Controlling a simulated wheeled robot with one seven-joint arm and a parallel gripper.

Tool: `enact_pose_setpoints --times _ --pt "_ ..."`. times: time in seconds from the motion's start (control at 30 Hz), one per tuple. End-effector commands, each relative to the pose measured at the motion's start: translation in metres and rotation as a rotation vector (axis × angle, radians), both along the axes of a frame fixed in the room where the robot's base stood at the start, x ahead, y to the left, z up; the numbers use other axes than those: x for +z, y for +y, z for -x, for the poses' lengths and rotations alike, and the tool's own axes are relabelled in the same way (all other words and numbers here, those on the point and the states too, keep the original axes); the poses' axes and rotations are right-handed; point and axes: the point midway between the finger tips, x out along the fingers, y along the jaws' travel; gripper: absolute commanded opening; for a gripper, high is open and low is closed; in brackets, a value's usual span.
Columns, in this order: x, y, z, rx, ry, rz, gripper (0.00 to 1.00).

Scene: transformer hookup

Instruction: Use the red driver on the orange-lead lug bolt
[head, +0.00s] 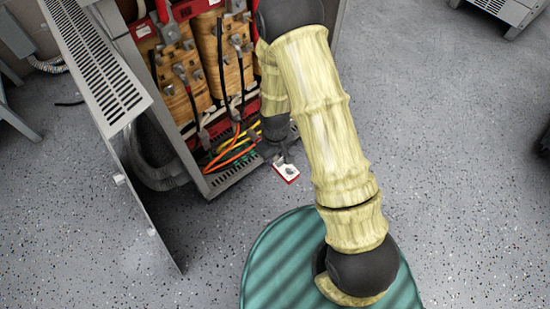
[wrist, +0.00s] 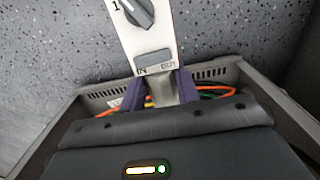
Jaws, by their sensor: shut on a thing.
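My gripper (head: 281,156) is low in front of the open cabinet's right side. It is shut on a white-faced device with a red edge (head: 287,172). In the wrist view my gripper (wrist: 160,88) has its dark purple fingers on both sides of this device (wrist: 150,35), which shows a dark rotary knob, a "1" and a grey button. I see no clear driver shape, so I cannot tell whether this is the red driver. The orange lead (head: 232,159) curves along the cabinet bottom, left of my gripper. Its lug bolt is not distinct.
The open transformer cabinet (head: 222,183) holds wood-coloured coils (head: 173,66) and black, yellow and green leads. Its slotted panel (head: 97,65) stands at the left. My arm crosses the cabinet's right side. Speckled floor (head: 450,150) is clear at the right.

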Motion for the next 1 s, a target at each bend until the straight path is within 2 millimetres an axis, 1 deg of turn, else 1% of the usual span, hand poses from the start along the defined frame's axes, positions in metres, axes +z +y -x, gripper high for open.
enact_pose_setpoints --times 0.5,1.0 --pt "0.004 0.0 0.0 -0.001 0.0 0.0 0.0" --pt "0.002 0.02 -0.031 0.0 -0.002 0.0 0.0"
